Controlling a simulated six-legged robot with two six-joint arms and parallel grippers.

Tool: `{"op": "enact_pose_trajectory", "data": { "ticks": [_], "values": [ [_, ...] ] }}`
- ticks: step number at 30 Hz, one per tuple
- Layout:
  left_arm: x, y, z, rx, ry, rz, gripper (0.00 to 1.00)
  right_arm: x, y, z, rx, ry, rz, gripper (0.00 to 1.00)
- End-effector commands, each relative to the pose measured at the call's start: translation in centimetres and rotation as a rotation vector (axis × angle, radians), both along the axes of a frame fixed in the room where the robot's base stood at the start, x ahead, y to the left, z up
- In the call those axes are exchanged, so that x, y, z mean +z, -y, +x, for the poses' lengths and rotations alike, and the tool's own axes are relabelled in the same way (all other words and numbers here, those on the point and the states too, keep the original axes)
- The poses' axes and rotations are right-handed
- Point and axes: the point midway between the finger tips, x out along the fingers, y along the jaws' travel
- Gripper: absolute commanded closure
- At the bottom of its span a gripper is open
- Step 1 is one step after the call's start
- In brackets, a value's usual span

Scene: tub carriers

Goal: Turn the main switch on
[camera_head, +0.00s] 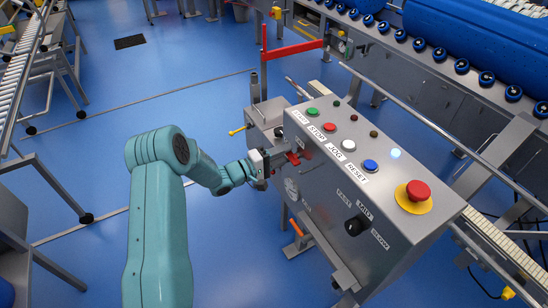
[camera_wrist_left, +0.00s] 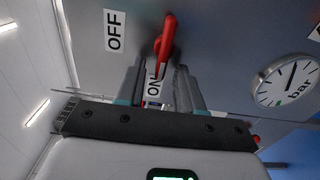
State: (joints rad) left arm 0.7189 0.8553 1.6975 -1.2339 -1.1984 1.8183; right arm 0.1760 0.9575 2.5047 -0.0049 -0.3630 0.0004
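The main switch has a red handle (camera_wrist_left: 166,38) on the grey front of the control box, with an OFF label (camera_wrist_left: 114,30) to its left and an ON label (camera_wrist_left: 153,90) below it in the left wrist view. The handle's lower end points toward the ON label. My left gripper (camera_wrist_left: 160,78) has its two fingers apart, with the ON label showing between them and the handle's end at the fingertips. I cannot tell whether they touch it. In the head view my left gripper (camera_head: 279,164) is beside the red handle (camera_head: 293,158). My right gripper is not in view.
A pressure gauge (camera_wrist_left: 287,80) is right of the switch in the wrist view. The control box (camera_head: 400,215) carries several buttons, a red emergency stop (camera_head: 417,191) and a black selector knob (camera_head: 356,225). A conveyor with blue rollers (camera_head: 440,54) stands behind.

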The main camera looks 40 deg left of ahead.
Motion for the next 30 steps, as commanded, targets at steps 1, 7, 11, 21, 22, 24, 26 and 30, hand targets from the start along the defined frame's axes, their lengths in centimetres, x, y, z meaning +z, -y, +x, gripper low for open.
{"op": "enact_pose_trajectory", "data": {
  "ticks": [1, 7, 11, 21, 22, 24, 26, 30],
  "values": [
    [0.0, -0.3, -0.4, 0.002, -0.001, 0.0, 0.64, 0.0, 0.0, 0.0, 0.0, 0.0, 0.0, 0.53],
    [-0.1, -1.9, -4.0, 0.006, -0.003, 0.0, 0.64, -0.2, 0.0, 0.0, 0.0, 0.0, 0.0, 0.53],
    [0.0, -3.2, -7.4, 0.006, -0.002, 0.001, 0.64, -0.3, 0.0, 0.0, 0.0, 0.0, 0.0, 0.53],
    [0.0, -5.8, -13.9, 0.003, -0.001, 0.0, 0.64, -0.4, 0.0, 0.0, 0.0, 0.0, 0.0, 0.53],
    [0.0, -5.9, -14.1, 0.002, -0.001, -0.001, 0.64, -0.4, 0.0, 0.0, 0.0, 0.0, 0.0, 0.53],
    [0.0, -6.1, -14.6, 0.001, -0.001, -0.001, 0.64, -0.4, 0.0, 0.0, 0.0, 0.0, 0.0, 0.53],
    [0.0, -6.2, -14.9, 0.001, -0.001, -0.001, 0.64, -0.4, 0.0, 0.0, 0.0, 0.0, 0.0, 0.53],
    [0.0, -6.2, -15.0, -0.001, -0.001, -0.001, 0.64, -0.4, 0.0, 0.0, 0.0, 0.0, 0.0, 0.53]
  ]
}}
